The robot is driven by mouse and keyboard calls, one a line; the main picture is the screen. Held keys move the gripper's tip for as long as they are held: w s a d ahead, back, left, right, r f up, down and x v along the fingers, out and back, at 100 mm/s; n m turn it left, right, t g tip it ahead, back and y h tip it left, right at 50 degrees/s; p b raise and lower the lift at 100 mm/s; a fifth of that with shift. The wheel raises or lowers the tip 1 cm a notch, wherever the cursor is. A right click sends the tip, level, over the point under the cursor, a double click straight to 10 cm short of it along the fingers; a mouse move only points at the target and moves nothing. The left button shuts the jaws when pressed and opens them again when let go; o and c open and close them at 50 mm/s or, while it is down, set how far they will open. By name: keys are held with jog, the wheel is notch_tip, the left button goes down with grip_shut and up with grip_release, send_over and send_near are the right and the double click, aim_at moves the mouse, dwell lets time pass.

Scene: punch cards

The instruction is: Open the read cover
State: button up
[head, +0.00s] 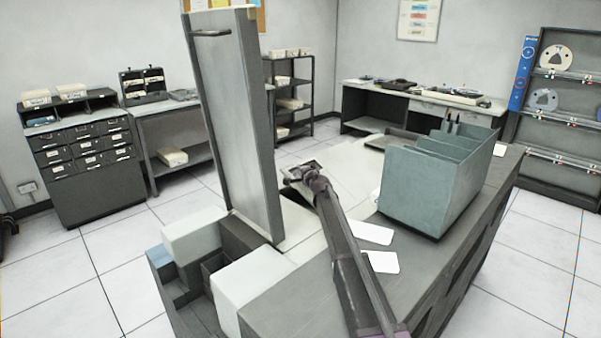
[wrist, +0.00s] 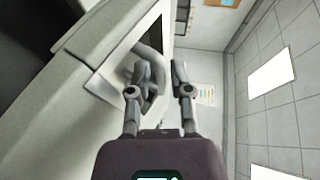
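A tall grey panel (head: 238,120) with a bar handle (head: 211,33) near its top stands upright on the card machine in the head view. My gripper (head: 298,174) is behind and right of it, over the machine's pale top (head: 345,180). In the wrist view a pale cover-like surface (wrist: 85,120) fills the left, with a curved grey handle (wrist: 155,62) beside a dark opening. My gripper's fingers (wrist: 160,68) are apart, the left one overlapping the handle in the picture. Whether they touch it cannot be told. No label shows which part is the read cover.
A blue-grey open bin (head: 425,185) stands on the machine's right, with white cards (head: 371,233) in front of it. Pale and dark blocks (head: 195,236) sit at the front left. Desks and shelves line the walls; the tiled floor between is clear.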

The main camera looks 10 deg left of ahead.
jog(key=shift+w+a, duration=0.15)
jog(key=shift+w, duration=0.1)
grip_shut()
jog(key=shift+r, duration=0.1)
jog(key=shift+s+d+r+p, duration=0.3)
jog(key=shift+d+r+p, duration=0.15)
jog(key=shift+r+p, duration=0.3)
jog(key=s+d+r+t+y+p, duration=0.1)
jog(key=s+d+r+p, duration=0.7)
jog(key=d, duration=0.5)
jog(key=shift+s+d+r+m+p, duration=0.25)
jog(key=shift+s+r+m+p, duration=0.05)
jog(key=shift+s+r, duration=1.1)
